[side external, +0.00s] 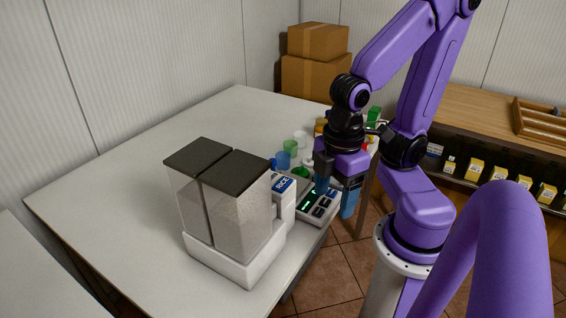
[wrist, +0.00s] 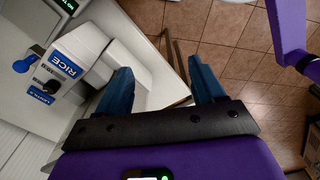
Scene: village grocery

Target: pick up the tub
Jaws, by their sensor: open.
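No single thing in view can be surely told as the tub. Small cups stand in a row on the table beyond the scale in the side view: a blue one (side external: 283,160), a green one (side external: 290,148) and a whitish one (side external: 300,138). My gripper (side external: 335,200) points down beside the scale at the table's right edge, with its blue fingers apart. In the wrist view, my gripper (wrist: 160,68) is open with nothing held between the fingers. A white tray-like part (wrist: 130,65) shows near the left finger, and table edge and floor lie beyond.
A twin-bin dispenser (side external: 235,205) with dark lids stands on the white table (side external: 110,185); its RICE label (wrist: 68,64) shows in the wrist view. The scale (side external: 318,203) has a lit green display. Cardboard boxes (side external: 315,75) stand behind. The table's left side is clear.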

